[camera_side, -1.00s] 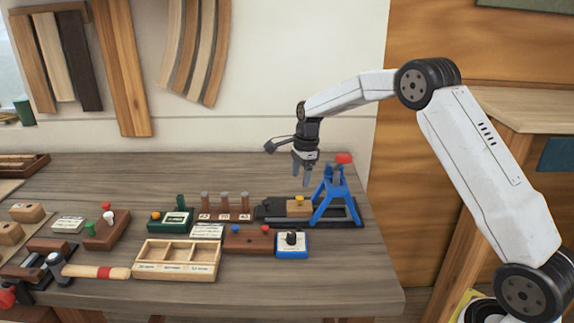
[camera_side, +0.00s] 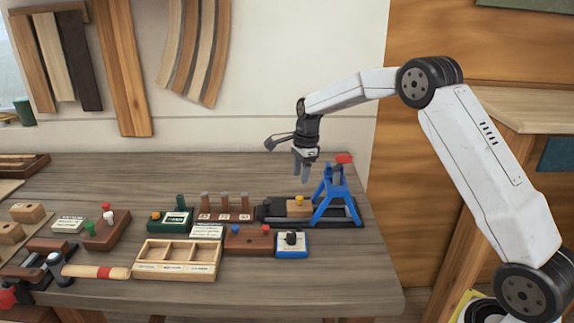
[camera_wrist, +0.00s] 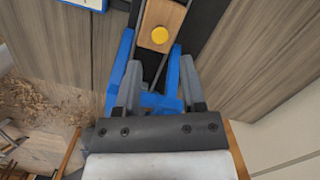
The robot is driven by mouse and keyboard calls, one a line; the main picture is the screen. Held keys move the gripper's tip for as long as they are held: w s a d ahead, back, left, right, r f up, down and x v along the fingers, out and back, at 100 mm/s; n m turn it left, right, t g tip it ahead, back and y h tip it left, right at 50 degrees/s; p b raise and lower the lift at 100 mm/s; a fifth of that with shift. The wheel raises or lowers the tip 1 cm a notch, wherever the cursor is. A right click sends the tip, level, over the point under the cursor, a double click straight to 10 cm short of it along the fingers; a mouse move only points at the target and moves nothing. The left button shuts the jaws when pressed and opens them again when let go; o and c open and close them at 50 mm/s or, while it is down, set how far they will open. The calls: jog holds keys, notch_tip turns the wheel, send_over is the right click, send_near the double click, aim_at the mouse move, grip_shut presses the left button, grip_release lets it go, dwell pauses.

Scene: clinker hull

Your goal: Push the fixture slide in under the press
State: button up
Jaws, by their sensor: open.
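The fixture slide is a small wooden block (camera_side: 299,208) with a yellow knob (camera_side: 299,198), on a dark rail base (camera_side: 270,211). It stands to the left of the blue press (camera_side: 333,196), which has a red top (camera_side: 344,158). In the wrist view the block (camera_wrist: 163,20) and its yellow knob (camera_wrist: 159,35) lie beyond my fingertips, with blue press legs (camera_wrist: 173,75) partly hidden by the fingers. My gripper (camera_side: 301,178) is open and empty, above the block and apart from it. It also shows in the wrist view (camera_wrist: 162,80).
The bench is clear at the front right.

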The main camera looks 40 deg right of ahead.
jog(key=shift+a, duration=0.15)
jog(key=c, duration=0.3)
jog(key=shift+w+a+f+n, duration=0.1)
jog(key=shift+w+a+n, duration=0.1)
jog(key=shift+a+n, duration=0.25)
grip_shut()
jog(key=w+a+n+t+h, duration=0.1)
jog(key=w+a+n+h, duration=0.2)
jog(key=a+n, duration=0.5)
jog(key=w+a+n+t+h, duration=0.1)
jog(key=w+a+n+h, duration=0.2)
jog(key=a+n, duration=0.5)
jog(key=shift+a+r+h, duration=0.4)
jog(key=shift+a+h, duration=0.5)
jog(key=shift+a, duration=0.1)
